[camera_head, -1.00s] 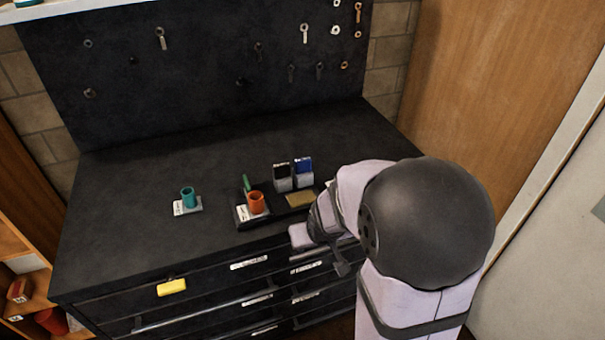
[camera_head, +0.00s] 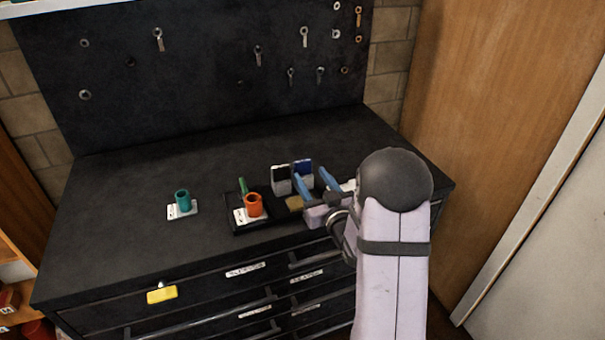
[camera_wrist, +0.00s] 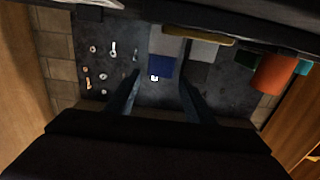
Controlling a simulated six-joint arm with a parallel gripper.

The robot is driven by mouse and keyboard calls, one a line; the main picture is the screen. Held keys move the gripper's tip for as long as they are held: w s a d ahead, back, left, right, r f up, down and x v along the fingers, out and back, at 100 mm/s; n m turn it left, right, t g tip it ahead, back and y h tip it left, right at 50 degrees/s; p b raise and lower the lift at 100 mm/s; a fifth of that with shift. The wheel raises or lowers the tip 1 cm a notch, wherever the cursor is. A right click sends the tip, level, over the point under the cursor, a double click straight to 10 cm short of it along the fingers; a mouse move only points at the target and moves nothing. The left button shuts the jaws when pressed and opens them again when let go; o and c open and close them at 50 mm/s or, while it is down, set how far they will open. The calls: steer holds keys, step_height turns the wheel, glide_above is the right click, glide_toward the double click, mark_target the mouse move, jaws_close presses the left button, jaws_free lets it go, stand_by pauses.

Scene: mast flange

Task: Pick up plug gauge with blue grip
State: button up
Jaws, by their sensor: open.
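A grey block with a blue upper part (camera_head: 304,171), which looks like the blue-grip plug gauge, stands upright at the back of a black tray (camera_head: 238,228). In the wrist view, its blue part (camera_wrist: 162,67) with a small white mark shows between and beyond my finger tips. A similar block with a black upper part (camera_head: 281,181) stands close on its left. My gripper (camera_head: 309,174) is open, its two blue fingers at the tray's front right, pointing toward the blue-topped block. I cannot tell whether either finger touches it. The fingers partly hide its lower part.
An orange cylinder (camera_head: 253,206), a green stick-like thing (camera_head: 243,187) and a tan piece (camera_head: 294,203) are at the tray. A teal cylinder (camera_head: 182,201) stands on a white card to the left. A pegboard (camera_head: 200,60) rises behind. The left worktop is mostly clear.

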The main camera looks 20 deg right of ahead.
mark_target(304, 166)
steer(key=shift+w+r, duration=0.1)
steer(key=shift+w, duration=0.2)
steer(key=shift+w+p, duration=0.85)
steer(key=shift+w, duration=0.4)
steer(key=shift+w+p, duration=0.85)
steer(key=shift+w, duration=1.25)
steer(key=c, duration=0.8)
